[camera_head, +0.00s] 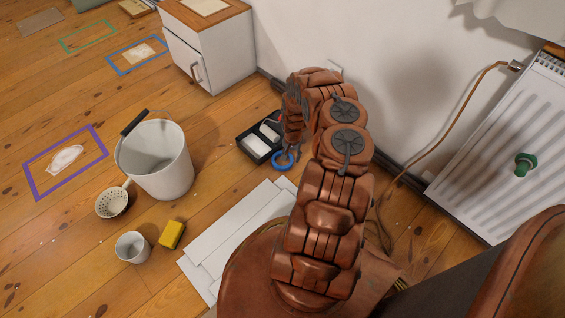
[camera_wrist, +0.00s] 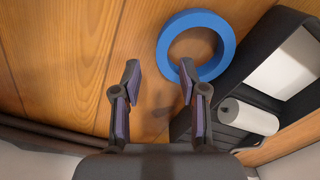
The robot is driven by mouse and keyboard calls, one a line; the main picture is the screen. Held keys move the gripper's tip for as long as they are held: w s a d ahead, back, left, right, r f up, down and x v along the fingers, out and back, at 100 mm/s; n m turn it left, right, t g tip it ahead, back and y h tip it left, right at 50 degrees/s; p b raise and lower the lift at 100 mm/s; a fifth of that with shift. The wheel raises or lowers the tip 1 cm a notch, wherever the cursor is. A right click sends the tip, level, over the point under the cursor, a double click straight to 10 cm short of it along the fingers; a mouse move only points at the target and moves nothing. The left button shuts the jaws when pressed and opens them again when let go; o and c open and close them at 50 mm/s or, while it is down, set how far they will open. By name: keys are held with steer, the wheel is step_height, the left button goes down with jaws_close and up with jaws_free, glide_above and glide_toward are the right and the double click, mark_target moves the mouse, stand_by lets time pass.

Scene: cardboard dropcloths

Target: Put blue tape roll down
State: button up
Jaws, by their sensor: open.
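The blue tape roll (camera_wrist: 229,52) shows in the wrist view as a ring lying flat, apparently on the wooden floor. In the head view the tape roll (camera_head: 281,166) is beside the black tray, partly covered by my gripper. My gripper (camera_wrist: 160,72) is open, with bare floor visible between its fingers. Its right fingertip overlaps the near left rim of the roll; I cannot tell whether it touches. The left finger is clear of the roll.
A black tray (camera_wrist: 187,124) with a white roller lies right of the roll. White boards (camera_head: 235,235) lie nearer. A white bucket (camera_head: 160,165), strainer (camera_head: 112,203), cup (camera_head: 132,247) and yellow sponge (camera_head: 172,234) stand left. A cabinet (camera_head: 215,60) is behind; a radiator (camera_head: 500,140) is right.

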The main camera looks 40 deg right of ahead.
mark_target(291, 162)
steer(key=f+b, duration=0.2)
steer(key=f, duration=0.1)
steer(key=f+b, duration=0.1)
steer(key=f, duration=0.1)
steer(key=shift+w+a, duration=0.1)
steer(key=shift+w, duration=0.15)
steer(key=shift+c, duration=0.5)
jaws_close()
